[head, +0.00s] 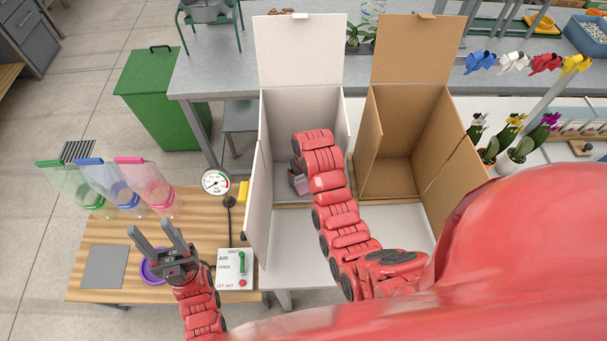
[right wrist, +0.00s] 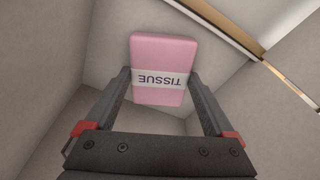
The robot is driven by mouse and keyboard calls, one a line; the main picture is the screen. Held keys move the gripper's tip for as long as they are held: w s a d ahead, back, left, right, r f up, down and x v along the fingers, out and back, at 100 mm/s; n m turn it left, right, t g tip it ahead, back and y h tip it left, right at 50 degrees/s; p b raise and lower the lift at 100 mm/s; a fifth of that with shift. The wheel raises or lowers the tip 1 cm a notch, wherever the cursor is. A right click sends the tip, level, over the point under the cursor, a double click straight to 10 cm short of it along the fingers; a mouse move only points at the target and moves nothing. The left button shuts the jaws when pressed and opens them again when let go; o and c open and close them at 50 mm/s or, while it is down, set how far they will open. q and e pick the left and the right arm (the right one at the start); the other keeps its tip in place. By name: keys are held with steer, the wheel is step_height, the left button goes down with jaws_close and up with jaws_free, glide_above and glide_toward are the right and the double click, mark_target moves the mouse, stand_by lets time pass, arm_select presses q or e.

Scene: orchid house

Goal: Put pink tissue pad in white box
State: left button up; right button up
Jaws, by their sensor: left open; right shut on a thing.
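The pink tissue pad (right wrist: 164,55) has a white band reading TISSUE. My right gripper (right wrist: 161,88) is shut on it in the right wrist view, one finger at each side. White walls surround it there. In the head view my right arm reaches into the open white box (head: 303,45), whose lid stands up at the back. A bit of the pad (head: 301,185) shows low inside the box beside my arm, which hides most of it and the gripper. I cannot tell whether the pad touches the floor. My left gripper (head: 157,238) is open and empty above the wooden table.
An open brown cardboard box (head: 417,48) stands right beside the white box. The wooden table (head: 110,288) holds coloured clear bags (head: 150,183), a gauge (head: 215,182), and an air control box (head: 235,270). Potted orchids (head: 515,160) stand at the right.

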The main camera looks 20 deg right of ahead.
mark_target(304, 181)
steer(key=shift+f, duration=0.1)
steer(key=o, duration=1)
steer(key=shift+r, duration=0.2)
steer(key=shift+r+b, duration=0.35)
steer(key=shift+b, duration=0.2)
steer(key=r, duration=0.1)
steer(key=r+p, duration=0.1)
steer(key=r, duration=0.1)
steer(key=shift+s+r, duration=0.25)
steer(key=shift+r, duration=0.1)
steer(key=r+p, duration=0.2)
steer(key=r, duration=0.1)
steer(key=s+r+p, duration=0.1)
steer(key=r+p, duration=0.2)
steer(key=r, duration=0.1)
steer(key=shift+s+d+r, duration=0.1)
steer(key=shift+s+r, duration=0.05)
steer(key=shift+s, duration=0.05)
